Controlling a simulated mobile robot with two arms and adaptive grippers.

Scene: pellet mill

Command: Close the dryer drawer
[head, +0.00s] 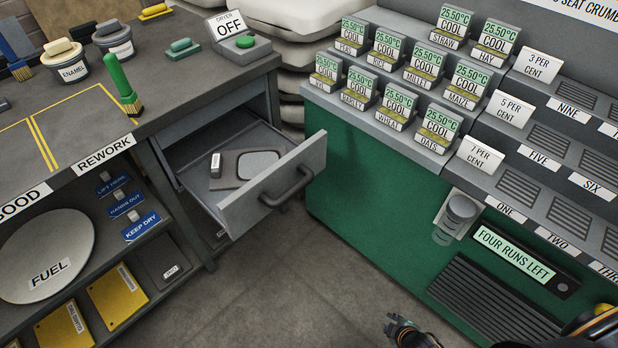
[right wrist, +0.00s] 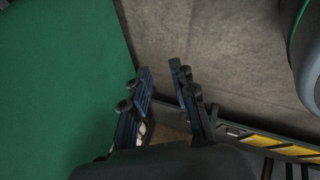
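The dryer drawer (head: 272,187) is grey and pulled out from under the grey bench, below the sign reading DRYER OFF (head: 229,26). Its dark bar handle (head: 293,192) is on the front panel. Inside lie a flat tray (head: 228,177) and a small labelled piece (head: 215,165). My right gripper (head: 400,326) is at the bottom edge of the head view, well apart from the drawer, low in front of the green cabinet. In the right wrist view its two fingers (right wrist: 160,72) are apart with nothing between them. My left gripper is not in view.
A green cabinet (head: 362,190) with several sample cards on top stands right of the drawer, its corner close to the drawer front. Open shelves (head: 120,255) under the bench are at left. The grey floor (head: 280,280) in front of the drawer is clear.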

